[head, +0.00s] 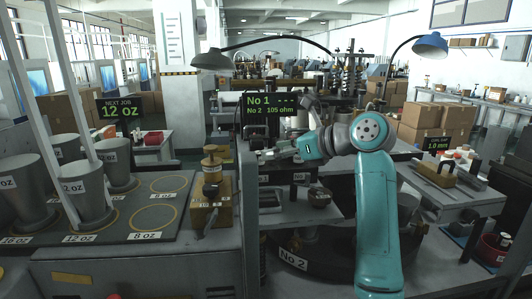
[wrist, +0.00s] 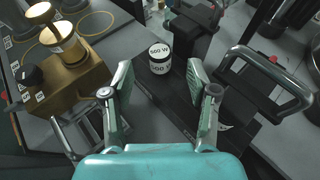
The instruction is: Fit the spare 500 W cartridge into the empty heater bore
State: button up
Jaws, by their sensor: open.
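A short round piece labelled "500 W" (wrist: 160,55), with a pale top and a dark band, stands on a dark surface in the wrist view. My gripper (wrist: 160,78) is open, its two fingers apart on the left and right of this piece in the picture. I cannot tell how far below the fingertips it is. In the head view my gripper (head: 265,156) is small, in front of the dark machine and below the display. A display (head: 270,106) reads "No 1 - - -" and "No 2 105 ohm". I cannot make out the empty heater bore.
A brass block (wrist: 62,82) with a knob stands left in the wrist view; it also shows in the head view (head: 211,203). A metal handle (wrist: 268,72) rises at right. Large cups (head: 68,188) stand on the left bench beside empty marked rings.

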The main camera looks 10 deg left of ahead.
jog(key=v, duration=0.7)
jog(key=shift+d, duration=0.15)
